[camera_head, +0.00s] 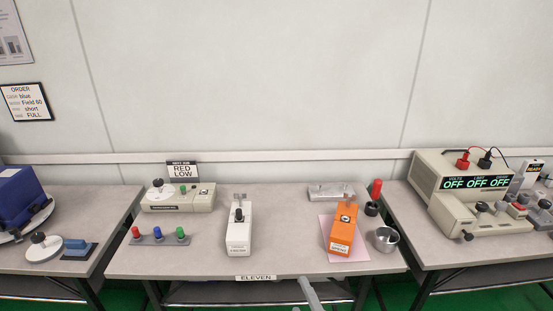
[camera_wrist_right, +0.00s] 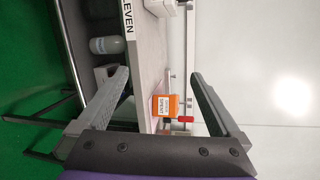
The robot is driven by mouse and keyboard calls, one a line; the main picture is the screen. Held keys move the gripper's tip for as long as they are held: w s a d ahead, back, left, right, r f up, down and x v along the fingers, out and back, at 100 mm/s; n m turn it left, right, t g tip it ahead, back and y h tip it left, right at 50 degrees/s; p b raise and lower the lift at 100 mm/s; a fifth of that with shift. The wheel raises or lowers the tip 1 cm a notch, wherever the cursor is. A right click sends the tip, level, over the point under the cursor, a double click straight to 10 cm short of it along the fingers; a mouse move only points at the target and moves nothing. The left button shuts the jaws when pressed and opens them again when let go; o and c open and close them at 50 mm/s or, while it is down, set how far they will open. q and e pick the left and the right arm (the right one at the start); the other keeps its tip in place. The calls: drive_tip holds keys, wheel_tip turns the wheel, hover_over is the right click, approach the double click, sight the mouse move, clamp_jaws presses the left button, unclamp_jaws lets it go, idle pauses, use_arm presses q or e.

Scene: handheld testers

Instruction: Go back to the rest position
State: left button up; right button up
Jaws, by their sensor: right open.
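My right gripper (camera_wrist_right: 160,76) is open and empty, its two grey fingers spread wide in the right wrist view. In the head view a grey finger of it (camera_head: 309,292) shows at the bottom edge, in front of the middle table. The orange tester (camera_head: 342,231) stands on a pink sheet (camera_head: 326,222) on that table, apart from the gripper. It also shows between the fingers in the wrist view (camera_wrist_right: 165,105), farther off. A white tester (camera_head: 238,230) stands left of it. My left gripper is not in view.
The middle table (camera_head: 190,267) carries a beige device (camera_head: 178,199), a strip with coloured knobs (camera_head: 160,239), a metal block (camera_head: 331,192) and a metal cup (camera_head: 386,239). A power supply (camera_head: 461,185) stands on the right table.

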drive_tip(key=s+d+f+n+g+h, duration=0.2)
drive_tip(key=s+d+f+n+g, duration=0.4)
drive_tip(key=s+n, duration=0.3)
drive_tip(key=s+d+f+n+g+h, duration=0.2)
drive_tip(key=s+d+f+n+g, duration=0.4)
drive_tip(key=s+n, duration=0.25)
use_arm(q)
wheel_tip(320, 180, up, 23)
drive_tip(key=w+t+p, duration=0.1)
drive_tip(key=p, duration=1.9)
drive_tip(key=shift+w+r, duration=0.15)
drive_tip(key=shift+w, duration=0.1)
use_arm(e)
wheel_tip(320, 180, up, 23)
drive_tip(key=w+t, duration=0.1)
drive_tip(key=shift+w+f+t, duration=0.15)
drive_tip(key=shift+f+t, duration=0.05)
drive_tip(key=shift+t, duration=0.2)
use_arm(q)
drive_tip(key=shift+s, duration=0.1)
